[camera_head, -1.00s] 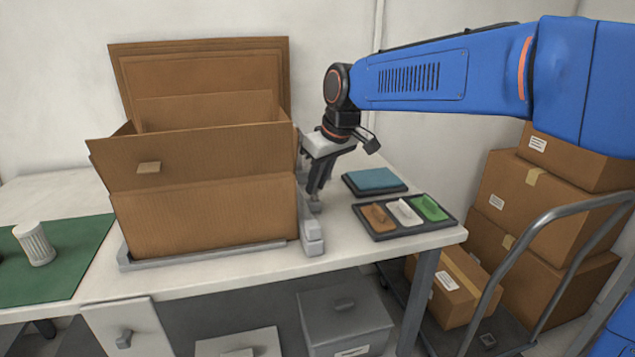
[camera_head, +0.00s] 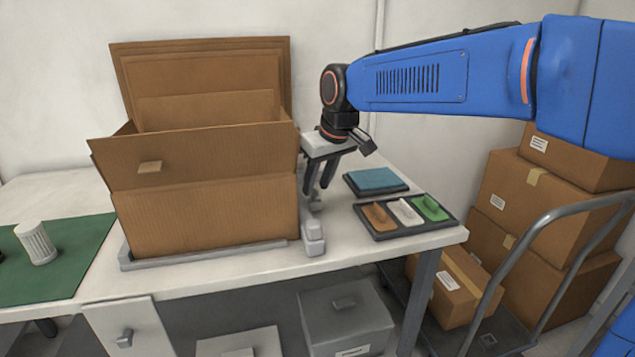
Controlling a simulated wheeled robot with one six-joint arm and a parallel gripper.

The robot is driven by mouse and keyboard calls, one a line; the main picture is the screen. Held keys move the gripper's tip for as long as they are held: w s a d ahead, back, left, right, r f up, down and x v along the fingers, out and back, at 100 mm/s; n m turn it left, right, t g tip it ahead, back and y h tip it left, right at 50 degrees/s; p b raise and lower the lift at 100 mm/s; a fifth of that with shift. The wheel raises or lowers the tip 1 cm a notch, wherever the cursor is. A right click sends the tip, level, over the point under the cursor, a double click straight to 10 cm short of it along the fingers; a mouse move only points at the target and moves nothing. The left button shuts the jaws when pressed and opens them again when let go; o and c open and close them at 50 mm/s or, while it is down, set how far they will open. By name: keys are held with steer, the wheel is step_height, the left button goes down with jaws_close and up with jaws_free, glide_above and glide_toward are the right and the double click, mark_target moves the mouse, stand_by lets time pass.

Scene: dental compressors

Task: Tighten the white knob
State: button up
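My gripper (camera_head: 317,188) points down just right of the open cardboard box (camera_head: 210,195). Its two dark fingers are apart, with no object visible between them. A pale grey frame (camera_head: 205,255) runs under the box and ends in an upright fixture (camera_head: 314,235) at the right. The fingertips are close to the upper part of this fixture; whether they touch it cannot be told. I cannot clearly make out a white knob there; the fingers and box may hide it. A white ribbed cylinder (camera_head: 36,243) stands on the green mat (camera_head: 75,250) at far left.
Right of the gripper are a teal pad (camera_head: 376,181) and a dark tray (camera_head: 382,233) with brown, white and green pieces. Stacked boxes (camera_head: 560,195) and a cart with a grey handle (camera_head: 525,245) stand beyond the table's right edge. Bare tabletop (camera_head: 345,245) lies in front of the gripper.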

steer(key=v, duration=1.7)
steer(key=shift+r, duration=0.2)
